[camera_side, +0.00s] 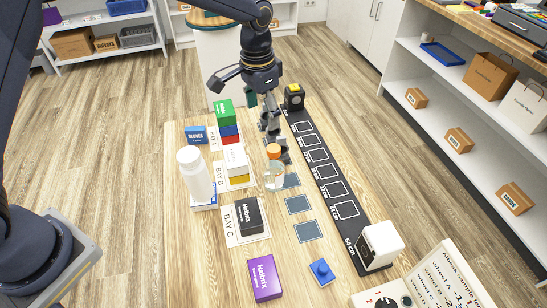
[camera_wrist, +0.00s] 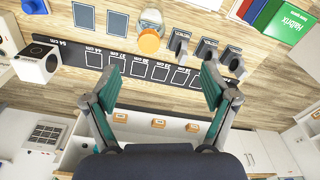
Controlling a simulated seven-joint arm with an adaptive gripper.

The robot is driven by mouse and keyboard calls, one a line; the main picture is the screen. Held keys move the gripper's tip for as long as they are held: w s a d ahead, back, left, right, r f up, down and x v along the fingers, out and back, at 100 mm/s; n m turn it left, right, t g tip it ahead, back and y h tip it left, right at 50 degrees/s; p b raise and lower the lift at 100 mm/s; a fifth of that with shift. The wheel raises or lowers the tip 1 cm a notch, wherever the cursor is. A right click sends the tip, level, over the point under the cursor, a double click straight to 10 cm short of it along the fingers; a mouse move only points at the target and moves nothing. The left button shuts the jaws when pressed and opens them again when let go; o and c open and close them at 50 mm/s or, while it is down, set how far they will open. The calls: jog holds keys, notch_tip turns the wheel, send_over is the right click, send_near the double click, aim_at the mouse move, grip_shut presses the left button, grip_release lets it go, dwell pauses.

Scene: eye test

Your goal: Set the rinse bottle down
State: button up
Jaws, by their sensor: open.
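The clear bottle with an orange cap (camera_side: 274,174), which looks like the rinse bottle, stands upright on the table, at a blue-grey marked square. Its orange cap (camera_wrist: 149,41) shows in the wrist view, beyond my fingertips and apart from them. My gripper (camera_side: 236,92) is open and empty, above and behind the bottle in the side view. In the wrist view my gripper (camera_wrist: 161,76) has its two teal-padded fingers wide apart with nothing between them. A tall white bottle (camera_side: 195,178) stands at the left of the table; I cannot read a name on either bottle.
Several grey upright pieces (camera_wrist: 205,50) stand in a row beside the clear bottle. A black marked strip (camera_side: 325,178) runs along the table's right. Stacked coloured boxes (camera_side: 224,112), a black box (camera_side: 248,216) and a purple box (camera_side: 264,278) stand nearby. Two blue-grey squares (camera_side: 308,231) are bare.

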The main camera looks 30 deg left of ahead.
jog(key=s+a+r+n+t, duration=0.3)
jog(key=s+a+r, duration=0.8)
jog(key=s+r, duration=0.3)
jog(key=s+a+n+t, duration=0.2)
jog(key=s+a, duration=0.3)
jog(key=s, duration=0.8)
jog(key=shift+a, duration=0.2)
